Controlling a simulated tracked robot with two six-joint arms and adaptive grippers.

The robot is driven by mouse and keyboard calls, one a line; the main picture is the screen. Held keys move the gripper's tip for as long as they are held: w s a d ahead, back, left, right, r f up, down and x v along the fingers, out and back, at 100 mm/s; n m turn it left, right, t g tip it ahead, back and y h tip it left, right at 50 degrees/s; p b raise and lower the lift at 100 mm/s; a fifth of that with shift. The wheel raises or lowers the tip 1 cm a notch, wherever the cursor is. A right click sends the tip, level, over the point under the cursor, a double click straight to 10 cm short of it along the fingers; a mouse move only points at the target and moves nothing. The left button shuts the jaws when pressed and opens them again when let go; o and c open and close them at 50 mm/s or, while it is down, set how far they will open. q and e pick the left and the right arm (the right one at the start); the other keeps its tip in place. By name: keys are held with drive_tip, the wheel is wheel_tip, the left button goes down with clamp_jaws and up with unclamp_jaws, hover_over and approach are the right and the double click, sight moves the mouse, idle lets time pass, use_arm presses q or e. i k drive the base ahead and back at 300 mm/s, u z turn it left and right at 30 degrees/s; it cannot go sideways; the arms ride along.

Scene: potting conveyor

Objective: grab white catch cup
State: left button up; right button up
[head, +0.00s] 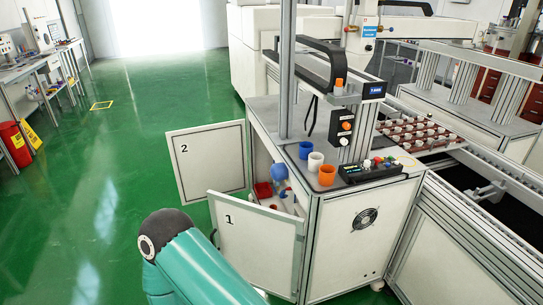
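The white catch cup (315,161) stands upright on the grey top of the cabinet (290,117). It is in a short row between a blue cup (305,150) at the back and an orange cup (326,175) at the front. The cups are close together; I cannot tell whether they touch. A teal arm link of mine fills the bottom of the head view, left of the cabinet. Neither gripper shows, so nothing is seen near the white cup.
Cabinet doors 2 (205,160) and 1 (256,240) stand open toward the left, with red bins and a blue item inside. A control box (371,171) sits right of the cups. A metal post (286,70) rises behind them.

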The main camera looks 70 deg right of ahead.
sight(316, 163)
drive_tip(key=u, duration=0.1)
drive_tip(key=i, duration=1.6)
drive_tip(key=z, duration=3.1)
drive_tip(key=i, duration=1.2)
drive_tip(key=u, duration=0.4)
